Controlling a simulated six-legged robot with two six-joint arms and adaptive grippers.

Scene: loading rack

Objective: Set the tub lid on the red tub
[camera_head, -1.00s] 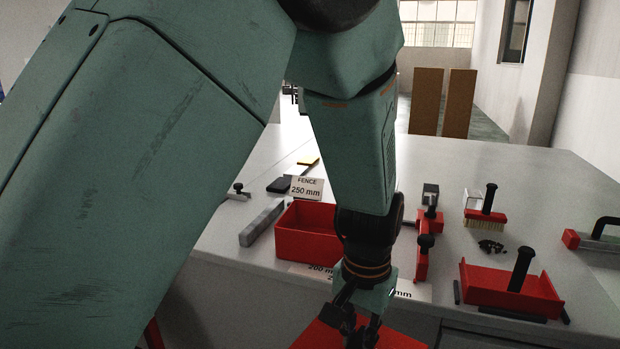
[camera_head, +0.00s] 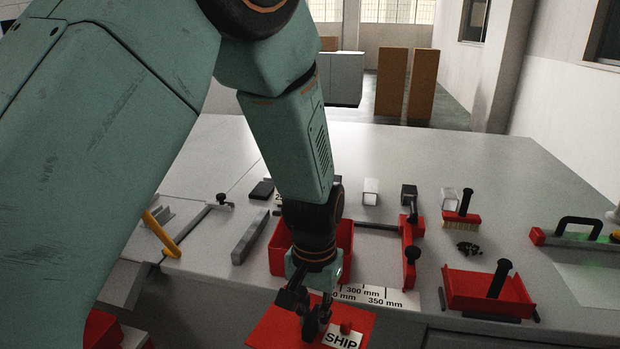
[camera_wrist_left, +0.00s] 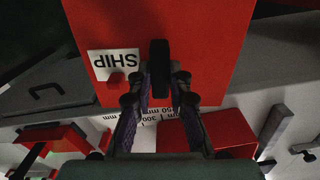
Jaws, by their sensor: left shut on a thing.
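The tub lid (camera_head: 272,328) is a flat red panel with a white SHIP label. My left gripper (camera_head: 312,318) is shut on its black handle and holds it near the table's front edge. In the left wrist view the lid (camera_wrist_left: 205,45) fills the top middle, with the handle between the fingers of my left gripper (camera_wrist_left: 159,92). The red tub (camera_head: 344,240) stands on the table just behind the lid, partly hidden by my left arm. The tub also shows in the left wrist view (camera_wrist_left: 228,132), apart from the lid. My right gripper is not in view.
Right of the tub are a red clamp-like tool (camera_head: 411,240), a brush (camera_head: 462,217) and a red dustpan (camera_head: 485,290). A grey bar (camera_head: 249,238) lies left of the tub. A scale strip (camera_head: 385,297) lies at the front edge. The table's back is clear.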

